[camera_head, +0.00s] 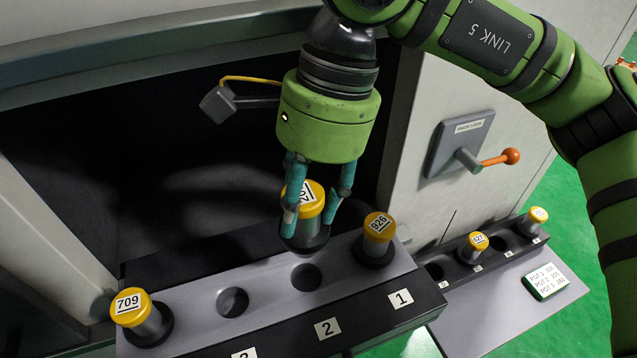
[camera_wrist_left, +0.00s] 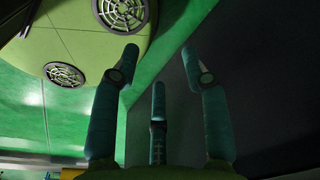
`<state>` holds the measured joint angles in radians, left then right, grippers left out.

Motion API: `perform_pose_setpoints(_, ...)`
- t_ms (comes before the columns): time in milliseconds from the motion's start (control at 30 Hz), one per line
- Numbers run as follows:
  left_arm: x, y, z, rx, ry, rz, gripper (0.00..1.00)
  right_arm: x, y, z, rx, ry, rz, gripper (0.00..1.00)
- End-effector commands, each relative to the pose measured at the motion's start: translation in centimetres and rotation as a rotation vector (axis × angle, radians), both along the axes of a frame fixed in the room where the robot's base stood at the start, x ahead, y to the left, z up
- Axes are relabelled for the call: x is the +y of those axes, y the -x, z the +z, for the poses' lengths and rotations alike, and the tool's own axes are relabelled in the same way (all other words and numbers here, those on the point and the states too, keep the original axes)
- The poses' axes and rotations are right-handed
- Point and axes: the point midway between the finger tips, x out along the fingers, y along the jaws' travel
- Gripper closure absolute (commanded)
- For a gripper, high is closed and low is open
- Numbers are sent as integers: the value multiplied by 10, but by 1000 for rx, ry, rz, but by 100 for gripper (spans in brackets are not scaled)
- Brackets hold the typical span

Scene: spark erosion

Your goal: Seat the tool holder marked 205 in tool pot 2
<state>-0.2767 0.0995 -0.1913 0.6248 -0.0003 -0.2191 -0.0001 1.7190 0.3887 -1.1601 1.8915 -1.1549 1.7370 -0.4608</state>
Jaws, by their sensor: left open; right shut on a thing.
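My right gripper (camera_head: 315,205) points down, shut on a yellow-capped tool holder (camera_head: 308,226). The holder's label is partly covered by a finger and I cannot read the whole number. The holder looks upright, its dark flange above the grey rack (camera_head: 270,280), just behind the empty hole of tool pot 2 (camera_head: 306,277). The plate marked 2 (camera_head: 327,328) is on the rack's front. My left gripper is not in the head view; in the left wrist view its fingers (camera_wrist_left: 160,65) are spread with nothing between them.
Holder 926 (camera_head: 379,238) stands in pot 1, to the right. An empty hole (camera_head: 233,302) and holder 709 (camera_head: 131,308) are to the left. A side rack (camera_head: 490,300) carries two holders and a pot card (camera_head: 545,281). An orange-knobbed lever (camera_head: 490,160) is on the wall.

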Motion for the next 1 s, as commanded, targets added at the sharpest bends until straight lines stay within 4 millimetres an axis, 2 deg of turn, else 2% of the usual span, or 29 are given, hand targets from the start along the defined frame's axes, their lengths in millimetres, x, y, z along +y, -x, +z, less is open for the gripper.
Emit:
perform_pose_setpoints(100, -20, 19, -4, 26, 25, -1, 54, 1, 0, -4, -1, -2, 2, 100)
perform_pose_setpoints(267, -26, 34, -10, 50, 33, -6, 54, 1, 0, -15, -1, -2, 2, 100)
perform_pose_setpoints(467, -20, 31, -20, 46, 24, -6, 54, 0, 0, -36, 1, -2, 2, 100)
perform_pose_setpoints(733, -15, 16, -54, 22, 20, -1, 54, 0, 0, -70, -1, -2, 2, 100)
perform_pose_setpoints(1000, -15, 14, -80, 19, 20, 0, 54, 1, 0, -94, -1, -3, 1, 100)
